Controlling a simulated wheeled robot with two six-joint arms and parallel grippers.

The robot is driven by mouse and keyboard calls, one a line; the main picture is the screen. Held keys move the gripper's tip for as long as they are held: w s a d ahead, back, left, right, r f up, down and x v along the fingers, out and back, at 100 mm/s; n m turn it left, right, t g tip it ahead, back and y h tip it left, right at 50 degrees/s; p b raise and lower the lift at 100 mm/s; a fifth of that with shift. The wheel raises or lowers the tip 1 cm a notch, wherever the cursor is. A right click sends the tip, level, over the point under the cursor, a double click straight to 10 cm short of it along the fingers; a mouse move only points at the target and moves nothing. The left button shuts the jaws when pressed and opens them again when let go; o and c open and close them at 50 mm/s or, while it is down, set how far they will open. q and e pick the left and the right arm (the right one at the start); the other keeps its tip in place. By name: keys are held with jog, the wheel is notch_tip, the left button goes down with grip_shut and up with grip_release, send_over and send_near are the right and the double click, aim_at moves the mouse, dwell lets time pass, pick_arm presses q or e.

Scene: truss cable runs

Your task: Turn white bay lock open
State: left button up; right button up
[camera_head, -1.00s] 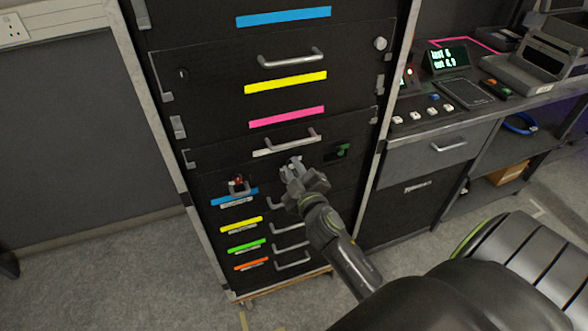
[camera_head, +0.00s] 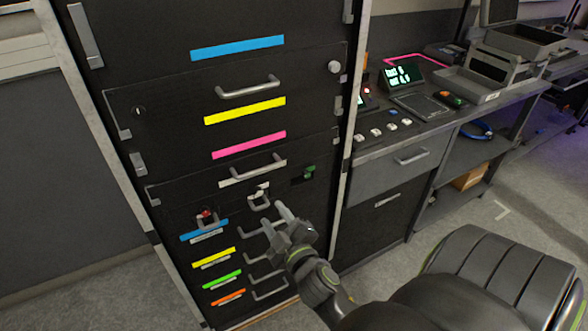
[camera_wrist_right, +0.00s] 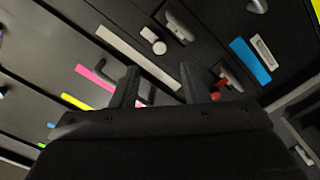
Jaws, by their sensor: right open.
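The white bay lock (camera_head: 263,188) is a small white knob on the black cabinet front, under a white label strip (camera_head: 252,174). A grey guard loop (camera_head: 259,203) sits just below it. My right gripper (camera_head: 276,221) is open and empty, slightly below and in front of the lock, apart from it. In the right wrist view, the white knob (camera_wrist_right: 153,40) shows beyond my two spread fingers (camera_wrist_right: 160,72), touching neither. The lock's exact turn angle is too small to tell. My left gripper is not in view.
A red lock (camera_head: 206,215) sits to the left and a green lock (camera_head: 310,172) to the right. Below are several small drawers with grey handles (camera_head: 268,288) and coloured labels. A bench (camera_head: 400,150) with a display stands right of the cabinet.

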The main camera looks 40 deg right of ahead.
jog(key=v, duration=0.9)
jog(key=shift+s, duration=0.2)
jog(key=shift+a, duration=0.1)
jog(key=s+f+m+g+y, duration=0.15)
jog(key=f+g, duration=0.25)
jog(key=f, duration=1.1)
jog(key=s+f+m+g+y, duration=0.1)
jog(key=s+f+g, duration=0.2)
jog(key=f, duration=1.1)
jog(key=s+d+f+m+g, duration=0.1)
jog(key=s+f+m+g, duration=0.3)
jog(key=s+f+g, duration=0.5)
jog(key=s+f, duration=1.1)
jog(key=s, duration=0.3)
jog(key=shift+s+d+p, duration=0.3)
jog(key=shift+d, duration=0.1)
jog(key=shift+f+m+y, duration=0.1)
jog(key=shift+m+y, duration=0.15)
jog(key=shift+c, duration=0.5)
